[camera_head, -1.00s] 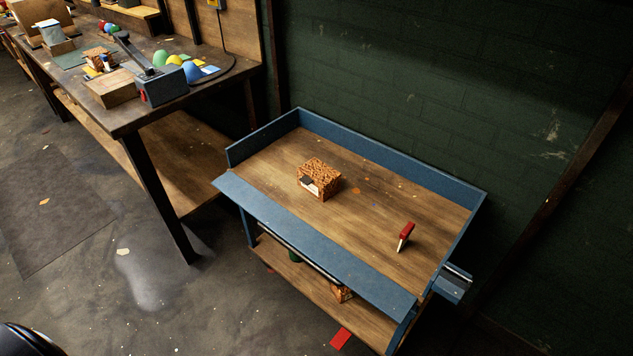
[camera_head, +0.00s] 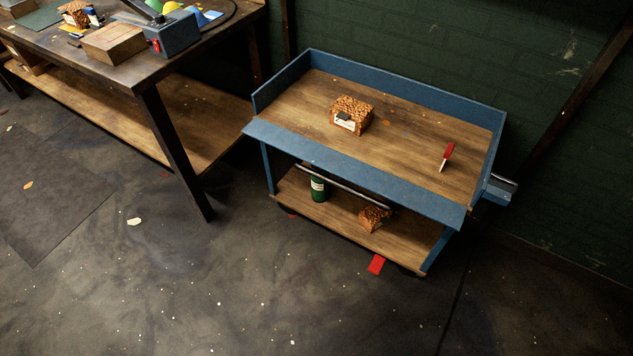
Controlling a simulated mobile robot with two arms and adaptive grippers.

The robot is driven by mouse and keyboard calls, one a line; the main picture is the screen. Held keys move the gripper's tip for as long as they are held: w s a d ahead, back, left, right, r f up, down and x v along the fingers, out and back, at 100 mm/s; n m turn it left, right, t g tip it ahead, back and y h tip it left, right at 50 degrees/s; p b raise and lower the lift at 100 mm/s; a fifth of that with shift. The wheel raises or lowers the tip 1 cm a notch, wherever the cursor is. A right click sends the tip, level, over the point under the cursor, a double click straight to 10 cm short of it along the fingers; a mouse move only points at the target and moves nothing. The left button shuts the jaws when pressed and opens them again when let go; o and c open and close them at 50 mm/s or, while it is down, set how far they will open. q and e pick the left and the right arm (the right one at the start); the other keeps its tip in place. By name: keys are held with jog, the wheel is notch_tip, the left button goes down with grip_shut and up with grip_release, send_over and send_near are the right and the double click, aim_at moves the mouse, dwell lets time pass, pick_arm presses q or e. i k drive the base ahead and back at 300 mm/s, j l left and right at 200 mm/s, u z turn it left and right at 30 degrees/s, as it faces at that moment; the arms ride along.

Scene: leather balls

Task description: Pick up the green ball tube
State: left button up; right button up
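The green ball tube (camera_head: 319,188) stands upright on the lower wooden shelf of the blue cart, near that shelf's left end. It is a dark green cylinder with a pale label. A grey rail along the cart's front edge passes close to its top. Neither of my grippers is in view.
The blue cart (camera_head: 350,162) has a cork-like block (camera_head: 352,115) and a red-and-white item (camera_head: 446,157) on top. Another such block (camera_head: 375,218) lies on the lower shelf (camera_head: 345,226). A workbench (camera_head: 150,68) stands at the left. The floor (camera_head: 230,290) in front is mostly clear.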

aim_at(319, 189)
jog(key=i+j, duration=0.2)
jog(key=j, duration=0.2)
jog(key=i+j, duration=0.2)
jog(key=j, duration=0.2)
jog(key=i+j, duration=0.2)
jog(key=j, duration=0.25)
